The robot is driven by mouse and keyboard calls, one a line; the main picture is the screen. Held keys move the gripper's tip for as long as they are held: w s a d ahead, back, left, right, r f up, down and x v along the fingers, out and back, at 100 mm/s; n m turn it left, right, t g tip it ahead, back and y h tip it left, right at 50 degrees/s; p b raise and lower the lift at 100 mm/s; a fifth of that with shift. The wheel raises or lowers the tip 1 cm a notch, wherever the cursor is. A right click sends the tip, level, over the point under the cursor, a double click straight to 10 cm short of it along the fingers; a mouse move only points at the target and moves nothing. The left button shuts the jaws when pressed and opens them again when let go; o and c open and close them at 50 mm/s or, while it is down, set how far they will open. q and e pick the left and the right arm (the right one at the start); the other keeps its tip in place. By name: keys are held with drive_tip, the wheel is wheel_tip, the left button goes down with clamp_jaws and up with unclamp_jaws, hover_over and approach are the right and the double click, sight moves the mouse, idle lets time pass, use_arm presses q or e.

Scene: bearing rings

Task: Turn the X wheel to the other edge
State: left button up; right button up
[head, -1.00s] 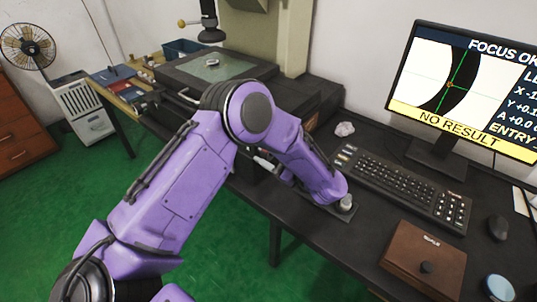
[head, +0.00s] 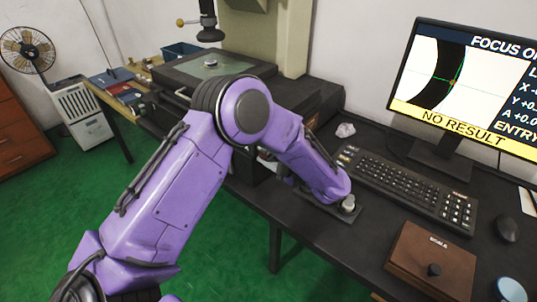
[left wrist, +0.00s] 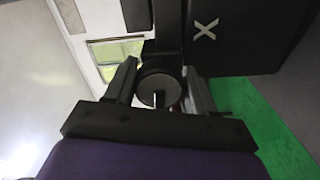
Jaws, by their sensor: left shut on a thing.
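The X wheel (left wrist: 172,92), a dark round knob with a pale slot-like mark, sits between the two fingers of my left gripper (left wrist: 160,88) in the left wrist view. The fingers are shut on its sides. A white X (left wrist: 204,30) marks the dark housing beside it. In the head view my purple left arm hides the gripper and wheel. The monitor (head: 470,85) shows a dark curved band on white, with the green crosshair mark at the band's right edge. A yellow strip reads NO RESULT. My right gripper is not in view.
The measuring machine's stage (head: 212,66) stands at the back under a lens column (head: 208,22).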

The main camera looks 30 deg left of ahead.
use_arm(q)
drive_tip(key=shift+n, duration=0.5)
drive_tip(key=o, duration=1)
drive_tip(key=d+b, duration=0.2)
drive_tip(key=d, duration=0.8)
drive_tip(key=shift+s+d, duration=0.35)
drive_tip(key=shift+s, duration=0.05)
